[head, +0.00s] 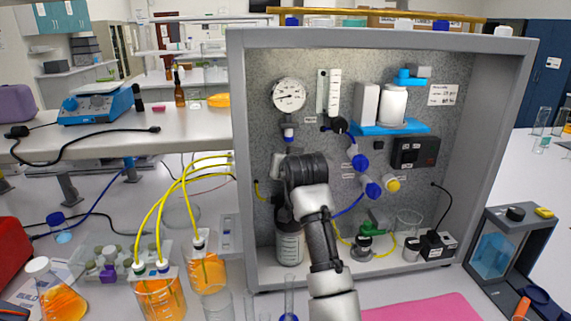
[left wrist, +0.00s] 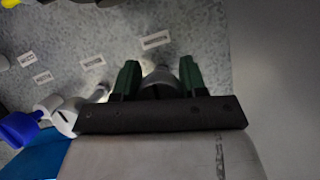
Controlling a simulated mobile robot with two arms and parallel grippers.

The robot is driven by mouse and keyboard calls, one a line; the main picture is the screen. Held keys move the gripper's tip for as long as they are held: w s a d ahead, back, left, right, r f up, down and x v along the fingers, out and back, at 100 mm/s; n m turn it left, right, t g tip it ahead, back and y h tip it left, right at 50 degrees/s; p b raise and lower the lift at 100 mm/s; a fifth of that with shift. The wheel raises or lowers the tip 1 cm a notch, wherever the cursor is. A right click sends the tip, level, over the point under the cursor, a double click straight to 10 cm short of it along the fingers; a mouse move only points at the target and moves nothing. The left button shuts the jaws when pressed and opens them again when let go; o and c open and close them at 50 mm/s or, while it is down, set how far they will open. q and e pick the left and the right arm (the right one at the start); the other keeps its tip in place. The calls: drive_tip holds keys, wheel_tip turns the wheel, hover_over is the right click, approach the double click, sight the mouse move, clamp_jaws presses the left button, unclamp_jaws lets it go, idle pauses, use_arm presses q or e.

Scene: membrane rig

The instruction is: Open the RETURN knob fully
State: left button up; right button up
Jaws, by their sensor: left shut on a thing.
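In the left wrist view, the green fingers of my left gripper (left wrist: 160,84) are closed on either side of a grey round knob (left wrist: 160,73) on the speckled panel. A small label (left wrist: 156,40) is close by, too blurred to read, so I cannot confirm it is the RETURN knob. In the head view, my left arm (head: 318,210) reaches up from the bottom to the panel (head: 335,75). Its dark wrist hides the fingers and the knob. My right gripper is not in view.
Two blue valve knobs, one upper (head: 358,160) and one lower (head: 372,189), are right of my arm. A pressure gauge (head: 289,95) is above it. Yellow tubes (head: 160,205) run from orange flasks (head: 207,272) into the grey cabinet (head: 240,150). A pink mat (head: 425,308) lies at front right.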

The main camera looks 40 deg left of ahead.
use_arm(q)
drive_tip(key=shift+r+n, duration=0.15)
drive_tip(key=shift+n, duration=0.15)
idle(0.4)
drive_tip(key=o, duration=0.9)
drive_tip(key=shift+o, duration=0.2)
